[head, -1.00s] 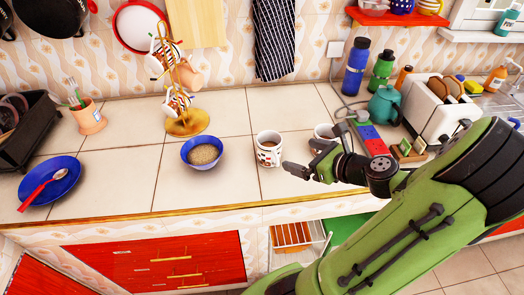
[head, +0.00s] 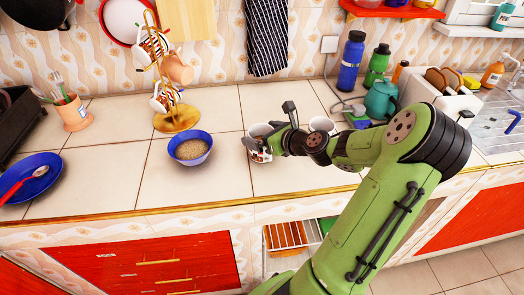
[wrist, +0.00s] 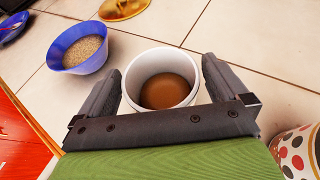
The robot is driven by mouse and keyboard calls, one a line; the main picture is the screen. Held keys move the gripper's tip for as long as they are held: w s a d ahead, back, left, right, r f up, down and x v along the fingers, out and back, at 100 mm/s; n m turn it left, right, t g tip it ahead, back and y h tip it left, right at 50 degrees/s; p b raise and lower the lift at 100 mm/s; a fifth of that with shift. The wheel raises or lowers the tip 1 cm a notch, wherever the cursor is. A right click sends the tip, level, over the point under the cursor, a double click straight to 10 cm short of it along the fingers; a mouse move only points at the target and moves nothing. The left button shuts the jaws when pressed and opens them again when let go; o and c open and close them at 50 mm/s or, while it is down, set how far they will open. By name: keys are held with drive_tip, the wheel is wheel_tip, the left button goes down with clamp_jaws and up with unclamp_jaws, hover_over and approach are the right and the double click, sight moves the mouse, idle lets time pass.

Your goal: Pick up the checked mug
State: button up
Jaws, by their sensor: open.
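A white mug with dark and red marks (head: 262,156) stands upright on the tiled counter, partly hidden by my gripper in the head view. The wrist view shows its white rim and brown contents (wrist: 168,92); its outer pattern is too hidden to confirm as checked. My gripper (head: 268,128) is open, with one finger on each side of this mug. In the wrist view my gripper (wrist: 162,68) shows small gaps between fingers and mug. A second mug (head: 322,124) stands to the right; a polka-dotted mug (wrist: 300,152) shows at the lower right of the wrist view.
A blue bowl of grain (head: 190,149) stands left of the mug. A gold mug tree (head: 177,118) with hanging mugs stands behind the bowl. A teal kettle (head: 381,100), bottles and a toaster are at the back right. Bare counter lies in front of the bowl.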

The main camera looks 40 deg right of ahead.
drive_tip(key=shift+w, duration=0.2)
drive_tip(key=shift+s, duration=0.1)
drive_tip(key=shift+c, duration=0.5)
drive_tip(key=c, duration=1.4)
drive_tip(key=shift+c, duration=0.6)
drive_tip(key=shift+r, duration=0.1)
